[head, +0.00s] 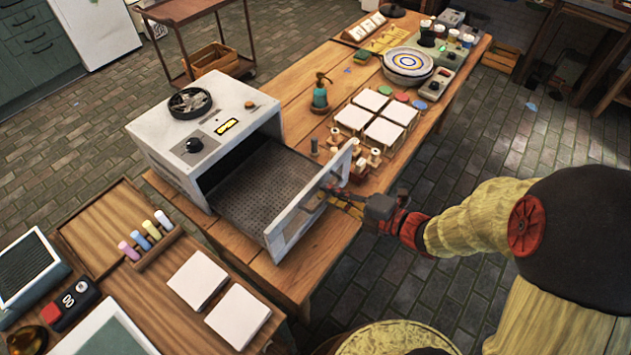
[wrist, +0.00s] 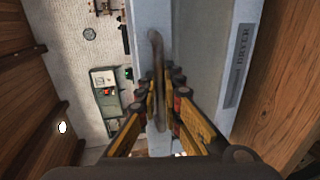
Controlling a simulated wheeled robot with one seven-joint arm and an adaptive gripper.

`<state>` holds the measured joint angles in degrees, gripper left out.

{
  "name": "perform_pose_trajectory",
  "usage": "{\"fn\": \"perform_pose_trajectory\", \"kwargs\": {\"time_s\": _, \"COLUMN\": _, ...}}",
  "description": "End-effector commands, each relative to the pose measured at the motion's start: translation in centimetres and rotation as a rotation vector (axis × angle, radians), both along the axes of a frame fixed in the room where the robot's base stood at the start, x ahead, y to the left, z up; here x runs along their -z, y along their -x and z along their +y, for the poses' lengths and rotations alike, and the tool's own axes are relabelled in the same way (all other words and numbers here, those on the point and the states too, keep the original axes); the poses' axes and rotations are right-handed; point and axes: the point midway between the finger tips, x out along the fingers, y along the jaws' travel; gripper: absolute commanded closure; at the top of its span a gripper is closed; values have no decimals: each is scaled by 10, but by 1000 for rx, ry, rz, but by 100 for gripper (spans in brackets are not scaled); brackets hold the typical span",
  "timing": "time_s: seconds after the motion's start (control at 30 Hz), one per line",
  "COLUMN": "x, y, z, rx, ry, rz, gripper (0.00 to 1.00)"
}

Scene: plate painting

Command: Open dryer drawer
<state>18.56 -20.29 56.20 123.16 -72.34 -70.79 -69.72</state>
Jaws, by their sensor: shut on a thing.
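The dryer (head: 205,135) is a white box on the wooden table, with a round vent and a dark knob on top. Its drawer (head: 285,222) is pulled out toward my arm and shows a dark perforated floor that looks empty. My gripper (head: 335,198) is at the drawer's front panel, shut on the drawer handle. In the wrist view the grey bar handle (wrist: 158,75) runs between the fingers of my gripper (wrist: 160,105). The handle's lower end is partly hidden by the fingers.
White tiles (head: 378,115), small spools and a teal pump bottle (head: 320,95) stand on the table beyond the drawer. A side table at the front left holds coloured sticks (head: 145,238) and white tiles (head: 198,280).

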Motion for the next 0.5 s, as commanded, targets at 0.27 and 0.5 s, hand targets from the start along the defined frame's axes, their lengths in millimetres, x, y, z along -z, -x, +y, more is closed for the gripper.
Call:
{"fn": "perform_pose_trajectory", "kwargs": {"time_s": 0.27, "x": 0, "y": 9, "z": -11, "rx": 1, "ry": 1, "rz": 1, "gripper": 100}}
{"fn": "perform_pose_trajectory", "kwargs": {"time_s": 0.5, "x": 0, "y": 10, "z": -11, "rx": 0, "ry": 1, "rz": 1, "gripper": 100}}
